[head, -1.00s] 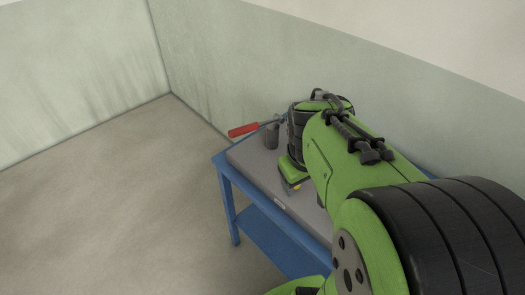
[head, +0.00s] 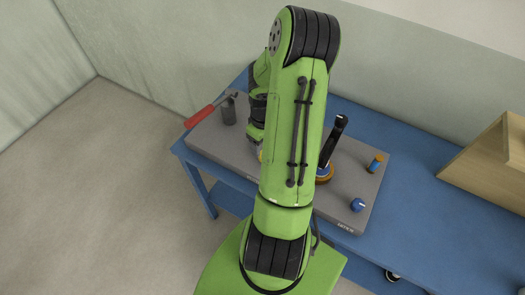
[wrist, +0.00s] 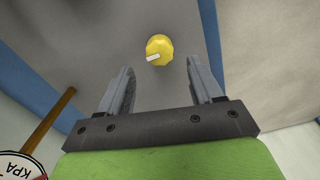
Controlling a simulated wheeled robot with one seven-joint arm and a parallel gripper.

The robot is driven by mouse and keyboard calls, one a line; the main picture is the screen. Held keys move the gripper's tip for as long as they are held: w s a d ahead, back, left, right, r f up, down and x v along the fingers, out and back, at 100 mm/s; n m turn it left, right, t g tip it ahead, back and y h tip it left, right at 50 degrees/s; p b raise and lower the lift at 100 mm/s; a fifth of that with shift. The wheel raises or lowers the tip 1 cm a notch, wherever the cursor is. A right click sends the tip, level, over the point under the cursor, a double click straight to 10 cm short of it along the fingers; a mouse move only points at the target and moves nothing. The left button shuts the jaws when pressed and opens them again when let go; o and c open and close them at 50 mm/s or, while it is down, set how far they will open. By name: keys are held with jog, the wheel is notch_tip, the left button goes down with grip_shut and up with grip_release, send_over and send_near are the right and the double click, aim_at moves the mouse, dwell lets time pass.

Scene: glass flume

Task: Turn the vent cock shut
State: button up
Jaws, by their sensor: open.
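A yellow lobed knob with a white pointer mark (wrist: 159,50) sits on the grey plate (wrist: 100,30); it looks like the vent cock, though no label shows. In the wrist view its pointer lies nearly level, towards the left. My gripper (wrist: 160,72) is open and empty. The knob appears just beyond the fingertips, in line with the gap between them, and no contact shows. In the head view my arm hides most of my gripper, and only a sliver of yellow shows beside it.
A red-handled lever (head: 200,117) juts past the plate's left end beside a dark cylinder (head: 229,110). A black lever (head: 333,140), an orange-topped blue peg (head: 376,162) and a blue ball (head: 357,204) stand right. A kPa gauge (wrist: 20,168) shows lower left. A wooden box (head: 490,160) stands far right.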

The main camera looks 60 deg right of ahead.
notch_tip(320, 180, down, 5)
jog(key=shift+r, duration=0.15)
jog(key=c, duration=1)
